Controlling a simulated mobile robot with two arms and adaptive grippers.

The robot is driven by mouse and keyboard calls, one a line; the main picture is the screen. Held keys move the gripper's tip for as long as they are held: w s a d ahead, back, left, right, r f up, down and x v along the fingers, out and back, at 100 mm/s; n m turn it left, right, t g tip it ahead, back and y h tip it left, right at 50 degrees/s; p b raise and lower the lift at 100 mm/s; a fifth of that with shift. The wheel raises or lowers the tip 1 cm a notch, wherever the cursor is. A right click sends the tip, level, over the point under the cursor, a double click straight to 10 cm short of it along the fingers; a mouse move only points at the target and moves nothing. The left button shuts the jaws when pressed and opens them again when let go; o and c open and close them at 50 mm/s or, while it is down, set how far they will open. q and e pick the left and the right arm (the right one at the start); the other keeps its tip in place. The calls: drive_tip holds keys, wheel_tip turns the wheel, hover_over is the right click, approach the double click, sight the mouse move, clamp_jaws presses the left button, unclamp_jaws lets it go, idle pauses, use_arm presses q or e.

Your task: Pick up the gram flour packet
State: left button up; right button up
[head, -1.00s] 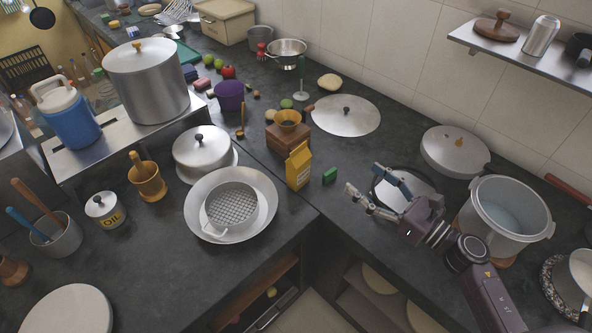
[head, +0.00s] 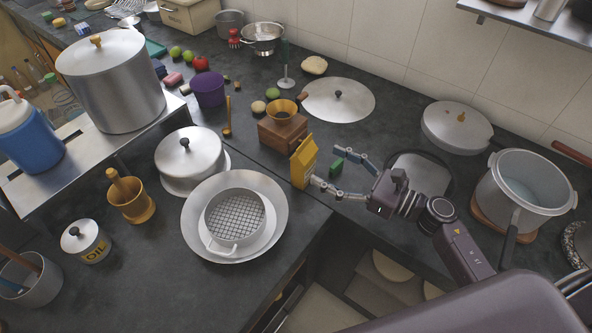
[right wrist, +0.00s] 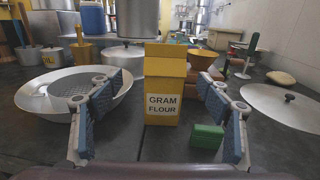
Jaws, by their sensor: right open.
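The gram flour packet (head: 303,163) is a yellow carton standing upright on the dark counter, right of the wide steel dish. In the right wrist view the packet (right wrist: 164,95) faces me with its label, centred between the fingers but beyond them. My right gripper (head: 341,172) is open and empty, its fingers pointing left towards the packet from its right side. In the right wrist view the gripper (right wrist: 162,120) shows its two blue-padded fingers spread wide. My left gripper is not in view.
A small green block (head: 336,164) lies beside the packet, close to my right fingers. A wooden box with a brass funnel (head: 283,116) stands behind the packet. A steel dish with a sieve (head: 262,242) is to its left. A flat steel lid (head: 338,100) lies behind.

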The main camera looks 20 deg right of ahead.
sight(311, 168)
wheel_tip(311, 168, down, 6)
drive_tip(key=b, duration=0.4)
drive_tip(key=shift+w+a+r+b, duration=0.1)
drive_tip(key=shift+w+r+b, duration=0.05)
drive_tip(key=shift+r+b, duration=0.15)
drive_tip(key=p+x, duration=0.1)
drive_tip(key=x, duration=0.1)
drive_tip(key=p+x, duration=0.1)
drive_tip(key=x, duration=0.1)
drive_tip(key=p+x, duration=0.1)
drive_tip(key=x, duration=0.2)
drive_tip(key=shift+w+d+r, duration=0.25)
drive_tip(key=shift+w, duration=0.1)
drive_tip(key=shift+w+a+f, duration=0.1)
drive_tip(key=shift+w+a, duration=0.1)
drive_tip(key=shift+c, duration=0.6)
